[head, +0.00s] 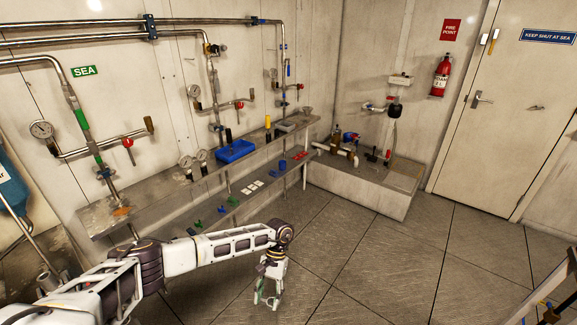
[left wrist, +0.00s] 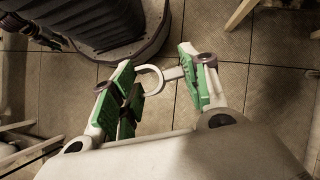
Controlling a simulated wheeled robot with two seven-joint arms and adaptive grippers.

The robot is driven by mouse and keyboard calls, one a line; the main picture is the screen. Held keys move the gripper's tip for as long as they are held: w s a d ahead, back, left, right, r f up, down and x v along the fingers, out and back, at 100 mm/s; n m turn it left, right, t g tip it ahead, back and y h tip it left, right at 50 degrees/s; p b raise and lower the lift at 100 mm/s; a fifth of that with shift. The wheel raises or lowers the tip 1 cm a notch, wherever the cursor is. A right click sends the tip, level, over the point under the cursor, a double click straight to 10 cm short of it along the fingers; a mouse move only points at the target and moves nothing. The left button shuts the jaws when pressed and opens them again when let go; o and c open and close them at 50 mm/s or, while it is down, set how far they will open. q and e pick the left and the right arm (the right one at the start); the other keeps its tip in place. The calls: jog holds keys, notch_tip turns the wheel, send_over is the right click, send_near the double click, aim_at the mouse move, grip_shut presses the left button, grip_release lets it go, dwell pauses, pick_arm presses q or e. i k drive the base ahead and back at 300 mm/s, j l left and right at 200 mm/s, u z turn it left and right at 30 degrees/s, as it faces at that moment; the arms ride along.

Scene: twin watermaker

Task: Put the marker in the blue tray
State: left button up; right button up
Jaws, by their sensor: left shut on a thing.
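I cannot pick out the marker for certain in either view. My left gripper (head: 268,297) hangs low over the floor, in front of the shelves and well away from the tray. My right gripper is not in view.
The upper shelf (head: 110,212) also bears gauges and a yellow-black upright item (head: 268,127). The lower shelf holds white cards (head: 252,188) and small green, blue and red pieces. Pipes and valves run above. A concrete plinth (head: 365,195) stands right. Open floor lies between.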

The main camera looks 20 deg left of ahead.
aim_at(235, 150)
jog(key=i+u, duration=0.15)
jog(key=i, duration=0.6)
jog(key=i+u, duration=0.2)
jog(key=i, duration=0.15)
jog(key=i+l+u, duration=0.45)
jog(key=i+u, duration=0.2)
jog(key=i+l+u, duration=0.8)
jog(key=i, duration=0.1)
